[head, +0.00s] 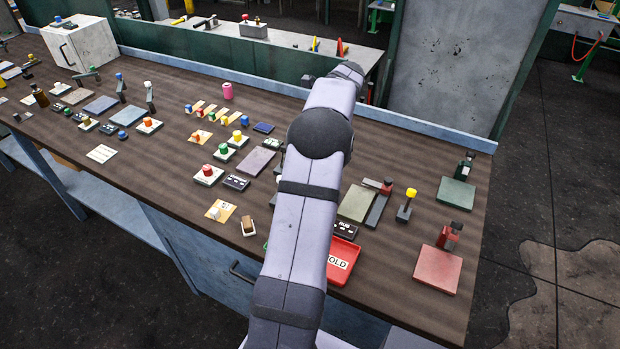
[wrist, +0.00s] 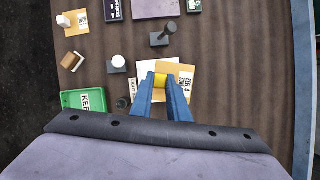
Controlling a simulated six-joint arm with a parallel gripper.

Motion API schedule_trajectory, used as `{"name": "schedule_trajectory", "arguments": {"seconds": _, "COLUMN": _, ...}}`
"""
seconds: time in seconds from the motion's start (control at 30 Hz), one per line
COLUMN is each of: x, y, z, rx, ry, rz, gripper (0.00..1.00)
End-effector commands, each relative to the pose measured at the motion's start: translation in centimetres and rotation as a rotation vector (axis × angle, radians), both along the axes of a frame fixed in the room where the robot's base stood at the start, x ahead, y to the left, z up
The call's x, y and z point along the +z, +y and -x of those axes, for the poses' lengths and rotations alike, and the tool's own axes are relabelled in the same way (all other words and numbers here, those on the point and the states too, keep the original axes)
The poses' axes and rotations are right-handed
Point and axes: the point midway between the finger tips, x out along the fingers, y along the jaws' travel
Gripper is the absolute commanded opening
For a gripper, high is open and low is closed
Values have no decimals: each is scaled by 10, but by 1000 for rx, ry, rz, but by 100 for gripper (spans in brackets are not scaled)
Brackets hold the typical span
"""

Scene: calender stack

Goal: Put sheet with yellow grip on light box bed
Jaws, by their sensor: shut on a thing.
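In the wrist view, my gripper (wrist: 160,82) has its blue fingers shut on a small yellow grip (wrist: 159,79). A white sheet (wrist: 149,66) shows around and beyond the grip and fingers. It overlaps a tan card (wrist: 187,72) with a printed label in the picture; whether they touch cannot be told. In the head view my arm hides my gripper and the sheet. I cannot tell for sure which thing is the light box bed. A flat pale green-grey panel (head: 357,203) lies right of my arm in the head view, and a grey-purple panel (head: 254,162) lies left of it.
A grey post (wrist: 163,36) and a white-topped block (wrist: 117,63) stand near the sheet. A green tray (wrist: 85,100) is left of my gripper. In the head view a red tray (head: 341,262), a yellow-knobbed post (head: 408,204) and a red plate (head: 437,270) stand right of my arm.

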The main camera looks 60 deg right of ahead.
Motion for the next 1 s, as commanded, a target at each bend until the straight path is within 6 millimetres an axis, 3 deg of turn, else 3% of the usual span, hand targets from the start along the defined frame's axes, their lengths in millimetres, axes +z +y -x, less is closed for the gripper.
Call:
{"name": "schedule_trajectory", "arguments": {"seconds": 0.23, "x": 1, "y": 19, "z": -1, "rx": 197, "ry": 5, "rz": 1, "gripper": 0}}
{"name": "schedule_trajectory", "arguments": {"seconds": 0.53, "x": -3, "y": 19, "z": -1, "rx": 241, "ry": 7, "rz": 15, "gripper": 0}}
{"name": "schedule_trajectory", "arguments": {"seconds": 1.0, "x": -59, "y": 19, "z": -1, "rx": 239, "ry": 6, "rz": 16, "gripper": 0}}
